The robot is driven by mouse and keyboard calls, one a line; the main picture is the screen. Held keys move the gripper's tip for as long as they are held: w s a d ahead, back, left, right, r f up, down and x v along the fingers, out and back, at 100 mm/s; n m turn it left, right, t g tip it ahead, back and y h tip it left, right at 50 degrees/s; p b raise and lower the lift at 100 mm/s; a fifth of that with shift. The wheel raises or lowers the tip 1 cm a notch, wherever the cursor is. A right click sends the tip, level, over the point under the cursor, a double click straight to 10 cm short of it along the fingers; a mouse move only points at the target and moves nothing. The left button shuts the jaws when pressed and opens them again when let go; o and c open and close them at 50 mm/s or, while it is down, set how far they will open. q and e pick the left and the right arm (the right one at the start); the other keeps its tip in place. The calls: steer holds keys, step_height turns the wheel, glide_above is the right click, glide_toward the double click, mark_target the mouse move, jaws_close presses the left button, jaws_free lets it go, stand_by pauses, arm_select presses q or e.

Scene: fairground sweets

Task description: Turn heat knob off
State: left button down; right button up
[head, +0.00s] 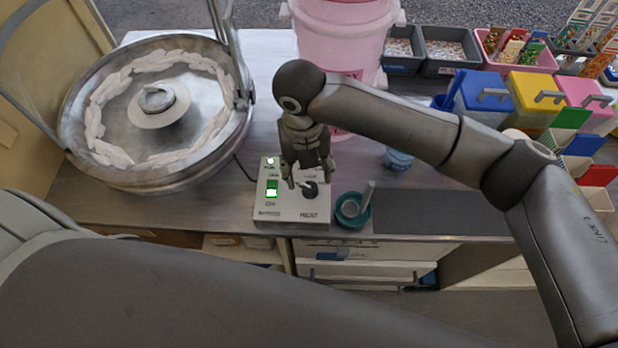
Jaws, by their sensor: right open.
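A white control box (285,214) stands near the front edge of the counter. It has a black round knob (310,190) on its right half and a green lit switch (271,188) on its left half, above the word ON. My right gripper (308,178) points down over the right half of the box. It is open, with its fingers close around or just above the knob; I cannot tell whether they touch it. The gripper hides the upper right of the box and part of the knob's marking. My left gripper is out of view.
A round metal bowl (205,150) with white floss around its inside stands left of the box. A teal cup (352,222) with a metal scoop sits just right of it. A pink bucket (340,45) stands behind. Coloured bins (540,100) fill the right back. A dark mat (430,213) lies clear.

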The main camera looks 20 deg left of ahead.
mark_target(306, 187)
step_height(306, 187, up, 5)
steer(key=shift+a+r, duration=0.1)
steer(key=shift+r, duration=0.05)
stand_by(0.6)
